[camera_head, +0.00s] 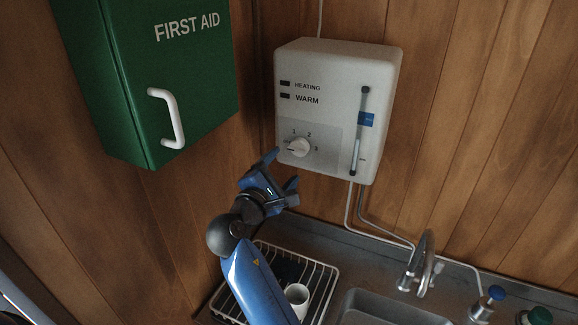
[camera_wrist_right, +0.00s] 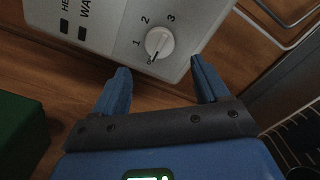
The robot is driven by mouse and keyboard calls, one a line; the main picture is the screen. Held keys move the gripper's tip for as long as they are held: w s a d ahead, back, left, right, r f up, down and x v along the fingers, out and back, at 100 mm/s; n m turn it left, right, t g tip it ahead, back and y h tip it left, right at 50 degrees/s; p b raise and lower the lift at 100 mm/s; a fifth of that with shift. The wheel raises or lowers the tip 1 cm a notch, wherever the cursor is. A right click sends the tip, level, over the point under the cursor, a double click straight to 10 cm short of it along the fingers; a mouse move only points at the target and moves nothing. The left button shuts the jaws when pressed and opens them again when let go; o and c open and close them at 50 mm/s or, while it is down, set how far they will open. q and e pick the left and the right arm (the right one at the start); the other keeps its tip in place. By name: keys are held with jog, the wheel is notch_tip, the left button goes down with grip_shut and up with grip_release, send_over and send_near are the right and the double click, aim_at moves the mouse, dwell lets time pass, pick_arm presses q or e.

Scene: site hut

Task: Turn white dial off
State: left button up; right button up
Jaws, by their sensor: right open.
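The white dial (camera_head: 299,147) is a round knob on a grey panel at the lower left of the white heater box (camera_head: 335,75). Numbers 1, 2 and 3 are printed around it. In the wrist view the dial (camera_wrist_right: 159,42) sits ahead of my right gripper (camera_wrist_right: 163,80), between the lines of its two fingers. Its pointer aims below the 1, at a mark I cannot read clearly. In the head view my right gripper (camera_head: 283,168) is open and empty, just below and left of the dial, apart from it. My left gripper is not in view.
A green first aid cabinet (camera_head: 165,75) hangs at left. Pipes (camera_head: 349,215) run below the heater to the sink counter. A wire rack (camera_head: 328,270) with a white mug (camera_head: 297,297), a tap (camera_head: 421,262) and a sink (camera_head: 385,309) are below.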

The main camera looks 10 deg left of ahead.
jog(key=shift+s+a+b, duration=0.15)
jog(key=shift+s+b, duration=0.05)
jog(key=shift+s, duration=0.5)
jog(key=shift+s+a+b, duration=0.15)
jog(key=shift+s, duration=0.55)
